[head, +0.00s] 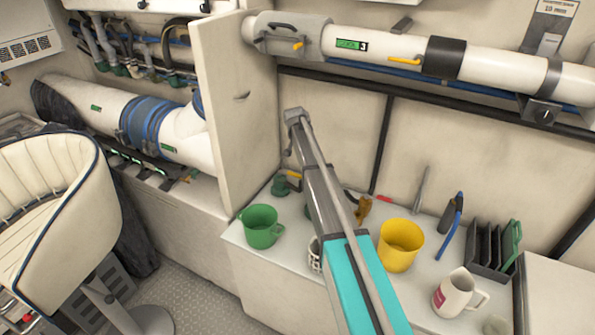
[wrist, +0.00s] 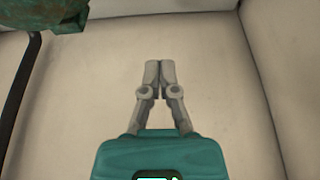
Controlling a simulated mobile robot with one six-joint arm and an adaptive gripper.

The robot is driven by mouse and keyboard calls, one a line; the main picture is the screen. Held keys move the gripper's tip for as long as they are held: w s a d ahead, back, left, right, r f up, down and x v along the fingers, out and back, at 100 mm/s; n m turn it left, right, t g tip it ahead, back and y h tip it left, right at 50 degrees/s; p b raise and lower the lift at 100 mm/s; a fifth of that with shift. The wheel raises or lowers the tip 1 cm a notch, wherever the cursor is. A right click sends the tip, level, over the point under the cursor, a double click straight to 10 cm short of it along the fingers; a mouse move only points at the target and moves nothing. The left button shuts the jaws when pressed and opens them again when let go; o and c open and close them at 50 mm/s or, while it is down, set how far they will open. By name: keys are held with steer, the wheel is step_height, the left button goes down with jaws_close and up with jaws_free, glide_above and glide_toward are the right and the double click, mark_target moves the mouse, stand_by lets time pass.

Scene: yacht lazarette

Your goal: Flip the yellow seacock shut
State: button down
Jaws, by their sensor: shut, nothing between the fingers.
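A small green seacock (head: 280,186) with a yellow lever (head: 294,175) stands at the back left of the white counter, by the partition. The lever sticks out sideways to the right, close to my arm. My gripper (wrist: 160,70) is shut and empty in the wrist view, its fingertips together before a plain beige surface. A worn green metal body (wrist: 45,12) shows at the top left of the wrist view, apart from the fingers; its lever is not visible there. I cannot make out my fingertips in the head view.
A green mug (head: 261,228), a yellow mug (head: 400,244), a white mug (head: 458,293) and a dark rack (head: 490,250) stand on the counter. The partition (head: 236,110) rises at the left. A white pipe (head: 385,44) with other yellow levers runs above.

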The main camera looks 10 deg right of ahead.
steer(key=shift+a, duration=0.15)
steer(key=shift+f, duration=0.1)
step_height(320, 180, down, 10)
steer(key=b, duration=1)
steer(key=shift+s+a, duration=0.25)
stand_by(0.3)
steer(key=shift+d, duration=0.2)
steer(key=shift+s+a+m, duration=0.25)
steer(key=shift+a+m, duration=0.05)
stand_by(0.5)
